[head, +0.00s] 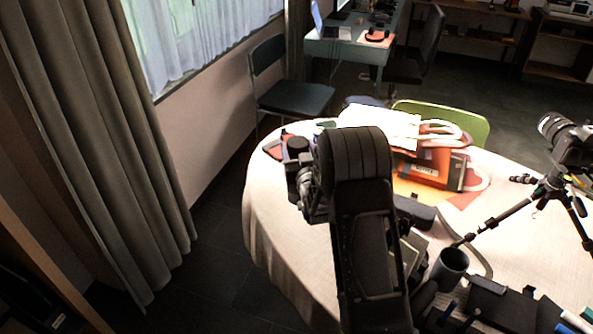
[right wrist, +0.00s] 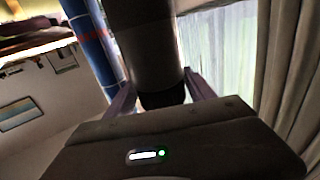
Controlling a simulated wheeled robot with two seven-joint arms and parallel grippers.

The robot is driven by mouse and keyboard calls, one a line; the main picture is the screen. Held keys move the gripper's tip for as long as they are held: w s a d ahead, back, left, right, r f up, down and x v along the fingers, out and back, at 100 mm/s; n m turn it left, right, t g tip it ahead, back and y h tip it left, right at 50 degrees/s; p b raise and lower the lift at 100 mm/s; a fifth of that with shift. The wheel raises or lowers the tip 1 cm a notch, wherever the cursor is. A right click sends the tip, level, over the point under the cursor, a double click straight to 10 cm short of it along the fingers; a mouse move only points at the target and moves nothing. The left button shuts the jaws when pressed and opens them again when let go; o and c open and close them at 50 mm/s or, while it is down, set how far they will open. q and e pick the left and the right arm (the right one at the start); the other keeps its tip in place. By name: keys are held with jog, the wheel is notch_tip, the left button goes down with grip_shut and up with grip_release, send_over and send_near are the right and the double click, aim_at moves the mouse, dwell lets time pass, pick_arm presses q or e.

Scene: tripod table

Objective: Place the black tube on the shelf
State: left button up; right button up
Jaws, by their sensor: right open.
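A dark tube (right wrist: 148,40) fills the upper middle of the right wrist view, with a blacker end toward me. My right gripper (right wrist: 161,82) is open, its two fingers on either side of that end; I cannot tell whether they touch it. In the head view my black arm rises over the table and hides much of what is behind it, and I cannot make out the fingers or the tube surely. A wooden shelf (head: 562,52) stands at the far upper right, another shelf (head: 475,14) beside it. My left gripper is not seen.
The round table (head: 268,230) has a pale cloth. It bears a dark mug (head: 450,268), a red-orange box (head: 432,165), papers (head: 385,124) and a camera on a tripod (head: 548,190). A green chair (head: 470,121) and dark chair (head: 292,95) stand behind. A curtain (head: 95,130) hangs left.

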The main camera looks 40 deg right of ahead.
dwell(0.4)
jog(key=shift+f, duration=0.15)
grip_shut()
dwell(0.4)
